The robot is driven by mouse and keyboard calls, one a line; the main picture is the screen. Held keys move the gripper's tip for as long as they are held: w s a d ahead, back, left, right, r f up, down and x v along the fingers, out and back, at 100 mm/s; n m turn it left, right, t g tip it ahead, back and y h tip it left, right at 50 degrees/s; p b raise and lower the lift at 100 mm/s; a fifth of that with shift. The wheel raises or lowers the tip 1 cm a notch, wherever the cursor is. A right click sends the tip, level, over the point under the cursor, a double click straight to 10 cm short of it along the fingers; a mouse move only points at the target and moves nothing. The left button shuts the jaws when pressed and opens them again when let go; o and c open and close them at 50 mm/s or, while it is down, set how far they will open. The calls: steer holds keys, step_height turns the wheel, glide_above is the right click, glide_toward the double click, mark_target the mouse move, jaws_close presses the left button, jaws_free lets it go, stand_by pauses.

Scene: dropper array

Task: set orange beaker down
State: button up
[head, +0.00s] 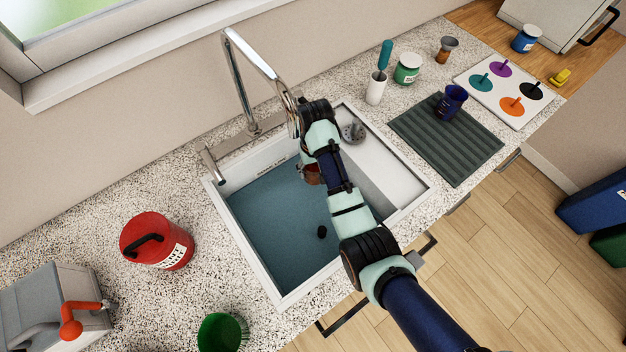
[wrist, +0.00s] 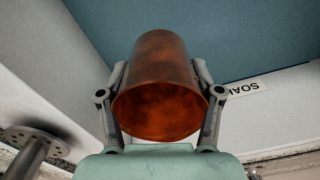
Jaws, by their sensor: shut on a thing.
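The orange beaker (wrist: 155,85) is between the two fingers of my gripper (wrist: 159,70) in the wrist view, brown-orange with a smeared, stained look. My gripper is shut on its sides. In the head view only a small reddish-brown part of the beaker (head: 311,176) shows below my wrist, over the sink (head: 259,262); my arm hides the rest. The sink holds blue water (head: 275,225), and a label reading SOAK (wrist: 242,89) is on its wall in the wrist view. I cannot tell how far the beaker is from the water.
The tap (head: 247,85) stands close to my wrist. A white side basin with a grey drain fitting (head: 353,132) is to the right. A dark blue beaker (head: 452,102) stands on the ribbed mat (head: 455,150). A red can (head: 157,240) and a green cup (head: 220,332) are left of the sink.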

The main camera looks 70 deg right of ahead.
mark_target(314, 177)
steer(key=shift+w+f, duration=0.1)
steer(key=shift+f, duration=2.8)
steer(key=shift+f, duration=0.1)
steer(key=o, duration=1.3)
step_height(314, 177, up, 12)
steer(key=shift+r+p, duration=0.15)
steer(key=shift+p, duration=0.7)
